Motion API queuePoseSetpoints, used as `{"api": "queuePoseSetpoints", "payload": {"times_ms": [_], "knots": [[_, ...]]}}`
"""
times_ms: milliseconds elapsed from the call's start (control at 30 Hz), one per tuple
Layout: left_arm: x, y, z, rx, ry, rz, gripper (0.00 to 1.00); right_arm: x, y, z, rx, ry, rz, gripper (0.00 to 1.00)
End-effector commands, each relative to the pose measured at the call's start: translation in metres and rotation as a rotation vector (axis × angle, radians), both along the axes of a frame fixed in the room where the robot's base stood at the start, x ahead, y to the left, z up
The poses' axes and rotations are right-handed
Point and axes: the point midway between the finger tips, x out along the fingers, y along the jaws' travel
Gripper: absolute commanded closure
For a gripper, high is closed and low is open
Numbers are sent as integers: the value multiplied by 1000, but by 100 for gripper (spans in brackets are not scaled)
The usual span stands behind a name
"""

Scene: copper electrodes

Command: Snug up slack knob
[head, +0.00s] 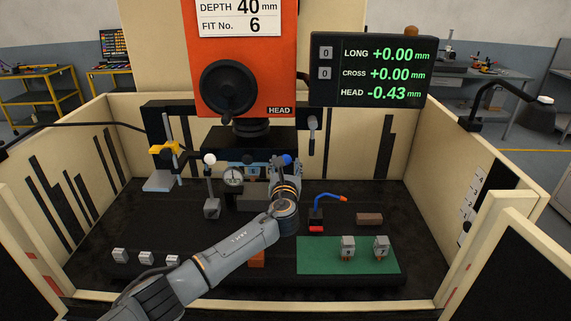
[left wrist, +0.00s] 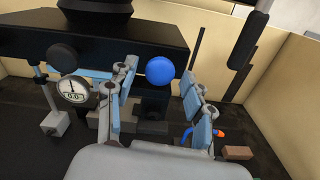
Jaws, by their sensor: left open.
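A round blue knob (head: 287,160) is just below the machine head. In the left wrist view the blue knob (left wrist: 160,70) appears between the fingertips; whether they touch it I cannot tell. My left gripper (head: 271,168) reaches in from the front, and its open fingers (left wrist: 158,72) are to either side of the knob. A large black knob (head: 228,90) is on the orange head. A white ball knob (head: 210,159) tops a stand beside the dial gauge (head: 233,176). Which knob is slack does not show. My right gripper is out of view.
The orange head (head: 264,97) hangs above. The dial gauge (left wrist: 72,89) stands left of my fingers. A blue hose nozzle (head: 326,198) and brown block (head: 369,219) lie right. Numbered holders (head: 347,248) stand on a green mat (head: 316,262). Cream walls (head: 443,160) enclose the bed.

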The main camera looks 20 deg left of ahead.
Motion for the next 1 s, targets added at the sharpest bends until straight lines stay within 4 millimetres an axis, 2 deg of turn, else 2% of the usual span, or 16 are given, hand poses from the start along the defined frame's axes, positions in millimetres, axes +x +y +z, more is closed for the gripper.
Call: {"api": "queuePoseSetpoints", "payload": {"times_ms": [167,600,767,1000], "knots": [[-8,-2,2,-2,3,0,48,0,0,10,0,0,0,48],[-50,-14,3,-2,2,0,48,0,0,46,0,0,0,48],[-57,-17,1,-2,0,0,48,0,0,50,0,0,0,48],[-58,-17,0,-2,-1,0,48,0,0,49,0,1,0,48]]}}
